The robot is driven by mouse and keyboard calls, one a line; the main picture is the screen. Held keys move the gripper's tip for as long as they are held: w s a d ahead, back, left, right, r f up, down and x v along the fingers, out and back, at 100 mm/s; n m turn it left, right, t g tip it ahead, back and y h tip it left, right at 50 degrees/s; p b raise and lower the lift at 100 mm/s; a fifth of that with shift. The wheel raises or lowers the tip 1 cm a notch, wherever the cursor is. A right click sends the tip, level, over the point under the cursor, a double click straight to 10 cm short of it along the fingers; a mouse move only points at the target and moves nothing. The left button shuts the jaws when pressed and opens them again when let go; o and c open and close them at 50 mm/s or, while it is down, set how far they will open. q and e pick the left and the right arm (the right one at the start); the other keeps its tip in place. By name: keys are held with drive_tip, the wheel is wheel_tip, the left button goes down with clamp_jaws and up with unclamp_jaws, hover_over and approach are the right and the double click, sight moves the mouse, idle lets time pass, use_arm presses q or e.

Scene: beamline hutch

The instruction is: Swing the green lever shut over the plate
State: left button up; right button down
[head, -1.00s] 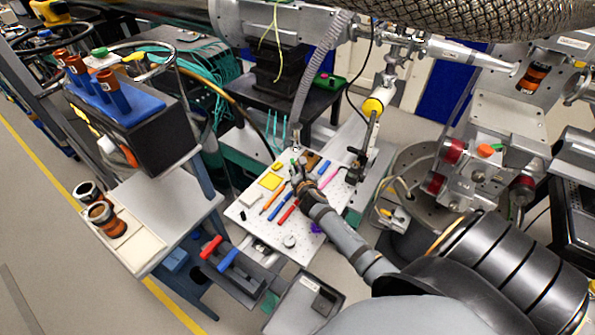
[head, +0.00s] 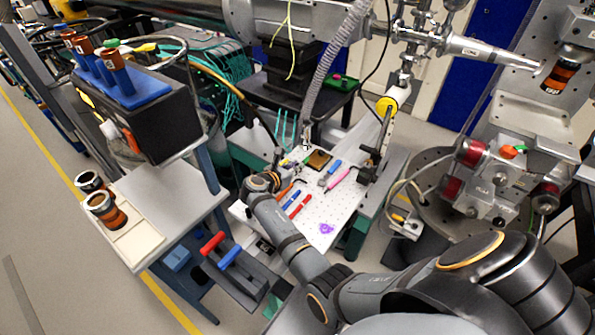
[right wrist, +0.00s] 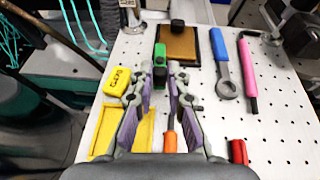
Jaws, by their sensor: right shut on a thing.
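The green lever (right wrist: 159,54) stands at the left edge of the brown plate (right wrist: 184,43) in the right wrist view. Its dark lower part (right wrist: 160,76) lies between my fingertips. My right gripper (right wrist: 161,72) is closed in on the lever from both sides. A black knob sits at the plate's far edge. In the head view the plate (head: 319,160) lies on the perforated board, with my right gripper (head: 275,166) to its left. There my wrist hides much of the jaws and lever. My left gripper is not in view.
The white perforated board (head: 335,208) holds a blue wrench (right wrist: 221,62), a pink hex key (right wrist: 248,75) and a yellow block (right wrist: 117,82). An orange-handled tool (right wrist: 170,139) lies beneath my gripper. A post with a yellow disc (head: 386,105) rises right of the plate.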

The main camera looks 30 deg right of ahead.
drive_tip(key=shift+w+a+f+m+g, duration=0.1)
drive_tip(key=shift+w+m+g, duration=0.1)
drive_tip(key=shift+m+g, duration=0.35)
drive_tip(key=shift+b, duration=0.3)
drive_tip(key=c, duration=1.3)
unclamp_jaws()
wheel_tip(320, 180, up, 10)
drive_tip(key=shift+r, duration=0.1)
